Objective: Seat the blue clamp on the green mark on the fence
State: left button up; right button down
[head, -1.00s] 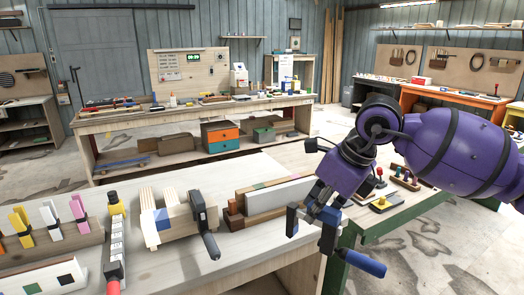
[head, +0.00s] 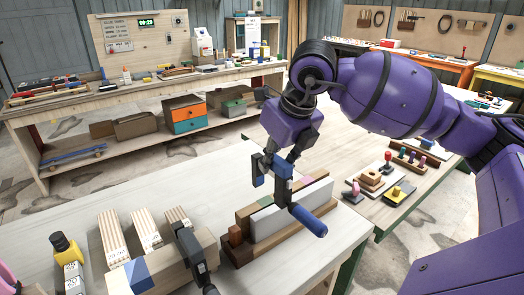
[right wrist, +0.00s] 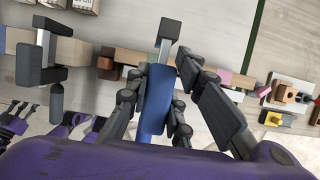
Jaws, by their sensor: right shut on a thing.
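The blue clamp (head: 310,220) has a blue handle and dark jaw parts. My right gripper (head: 281,166) is shut on it, above the right part of the fence. In the right wrist view the clamp (right wrist: 157,98) lies between the fingers, its dark end pointing away. The fence (head: 238,252) is a brown wooden rail with a white board along it. The green mark (head: 265,202) shows on its top, left of the clamp; a pink mark (head: 306,180) is farther right. Whether the clamp touches the fence I cannot tell.
A black clamp (head: 190,258) grips a wooden block with a blue patch (head: 139,275), left of the fence. Striped wooden pieces (head: 112,238) stand behind it. Knobs and small blocks (head: 388,165) sit on the right-hand table. The bench behind the fence is clear.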

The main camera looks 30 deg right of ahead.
jog(key=shift+s+r, duration=0.25)
jog(key=shift+s, duration=0.2)
jog(key=shift+w+f, duration=0.1)
jog(key=shift+f, duration=0.15)
jog(key=shift+f+b, duration=0.4)
jog(key=shift+f, duration=0.5)
pick_arm(q)
jog(key=shift+s+a+f, duration=0.3)
jog(key=shift+s+f, duration=0.05)
jog(key=shift+s, duration=0.05)
jog(key=shift+d+f, duration=0.1)
jog(key=shift+d, duration=0.1)
jog(key=shift+s, duration=0.1)
pick_arm(e)
jog(key=shift+f, duration=0.1)
